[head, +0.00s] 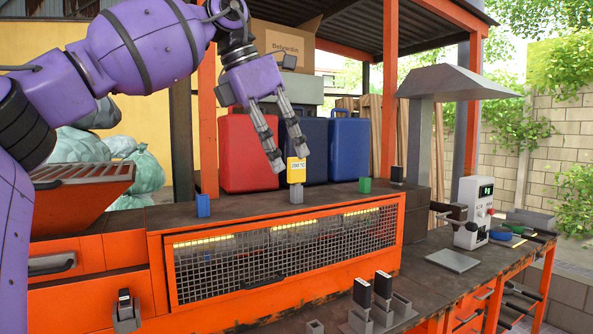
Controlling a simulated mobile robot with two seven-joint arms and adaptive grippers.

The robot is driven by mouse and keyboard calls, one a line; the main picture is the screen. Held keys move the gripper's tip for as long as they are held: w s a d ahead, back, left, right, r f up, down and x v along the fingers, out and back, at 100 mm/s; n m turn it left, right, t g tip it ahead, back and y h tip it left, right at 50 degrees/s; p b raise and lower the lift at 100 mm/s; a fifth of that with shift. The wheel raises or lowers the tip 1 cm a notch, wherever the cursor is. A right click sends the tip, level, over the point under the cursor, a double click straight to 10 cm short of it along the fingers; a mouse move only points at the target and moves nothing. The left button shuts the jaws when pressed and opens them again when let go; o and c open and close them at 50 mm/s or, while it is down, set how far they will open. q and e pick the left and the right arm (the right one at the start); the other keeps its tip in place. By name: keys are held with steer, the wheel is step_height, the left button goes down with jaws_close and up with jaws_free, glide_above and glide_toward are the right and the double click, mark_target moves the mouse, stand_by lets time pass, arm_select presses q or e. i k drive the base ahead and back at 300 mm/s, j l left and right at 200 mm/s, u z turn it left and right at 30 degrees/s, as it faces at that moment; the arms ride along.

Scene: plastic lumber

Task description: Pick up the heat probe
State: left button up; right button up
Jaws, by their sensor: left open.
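The heat probe (296,171) appears to be the small yellow device with a white temperature display, in the middle of the head view. It stands upright on a small grey base (296,194) on the dark top of the orange oven. My left gripper (288,157) reaches in from the upper left on the purple arm. Its two grey fingers are spread and point down, with the tips around and just above the probe's top. I cannot tell whether a fingertip touches it. Nothing is held. My right gripper is not in view.
A blue block (203,205) and a green block (365,185) stand on the oven top, either side of the probe. Red (246,155) and blue (349,150) canisters stand behind. A grey hood (455,82) rises at the right. The oven top between the blocks is mostly clear.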

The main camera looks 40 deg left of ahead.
mark_target(295, 167)
steer(key=i+j, duration=0.35)
steer(key=j, duration=0.15)
steer(key=i+j, duration=0.7)
steer(key=j, duration=0.25)
